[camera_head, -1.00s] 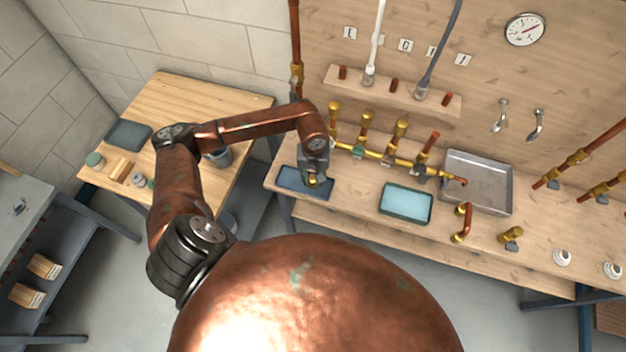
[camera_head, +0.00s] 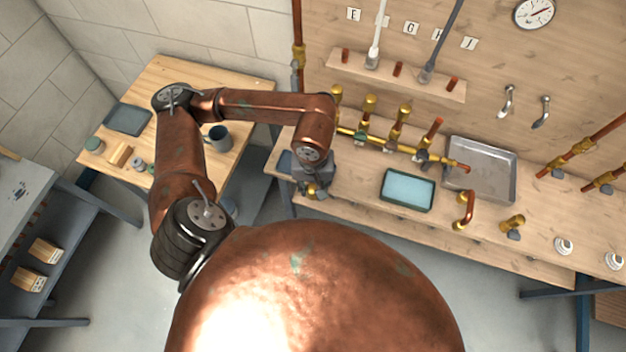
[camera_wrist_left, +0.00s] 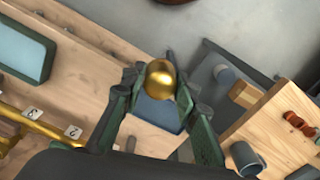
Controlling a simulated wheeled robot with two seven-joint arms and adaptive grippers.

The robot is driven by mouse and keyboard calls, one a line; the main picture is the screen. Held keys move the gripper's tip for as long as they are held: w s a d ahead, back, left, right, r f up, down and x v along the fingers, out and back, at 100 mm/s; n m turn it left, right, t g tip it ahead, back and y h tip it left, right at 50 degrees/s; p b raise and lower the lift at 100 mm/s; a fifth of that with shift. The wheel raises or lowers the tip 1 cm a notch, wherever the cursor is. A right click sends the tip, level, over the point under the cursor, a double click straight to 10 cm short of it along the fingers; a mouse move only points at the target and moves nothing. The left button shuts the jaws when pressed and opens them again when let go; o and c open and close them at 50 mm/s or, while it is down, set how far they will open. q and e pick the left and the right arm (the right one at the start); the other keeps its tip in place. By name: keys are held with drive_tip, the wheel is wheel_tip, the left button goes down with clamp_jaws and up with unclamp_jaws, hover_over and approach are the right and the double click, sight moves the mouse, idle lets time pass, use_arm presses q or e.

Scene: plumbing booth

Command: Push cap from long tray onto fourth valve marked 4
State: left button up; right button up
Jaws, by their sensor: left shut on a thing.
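My left gripper (camera_head: 312,190) is shut on a gold cap (camera_wrist_left: 160,80), which sits between its fingertips in the left wrist view. It is in front of the long blue tray (camera_head: 284,163), mostly hidden by my arm in the head view. The tray also shows behind the cap in the wrist view (camera_wrist_left: 156,113). The brass manifold stands to the right, with several upright valves. The rightmost upright, the fourth valve (camera_head: 433,129), has a bare copper top, while the others have gold tops. Tags 2 and 3 show in the wrist view; tag 4 is not readable. My right gripper is out of view.
A light-blue tray (camera_head: 407,173) and a grey metal sink tray (camera_head: 510,170) lie on the bench right of the gripper. A copper elbow (camera_head: 468,208) and a brass fitting (camera_head: 513,225) stand near the front. A shelf with copper stubs (camera_head: 398,71) hangs above the manifold.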

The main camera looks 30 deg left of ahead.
sight(313, 188)
use_arm(q)
drive_tip(key=shift+r+p, duration=0.65)
drive_tip(key=shift+r, duration=1.5)
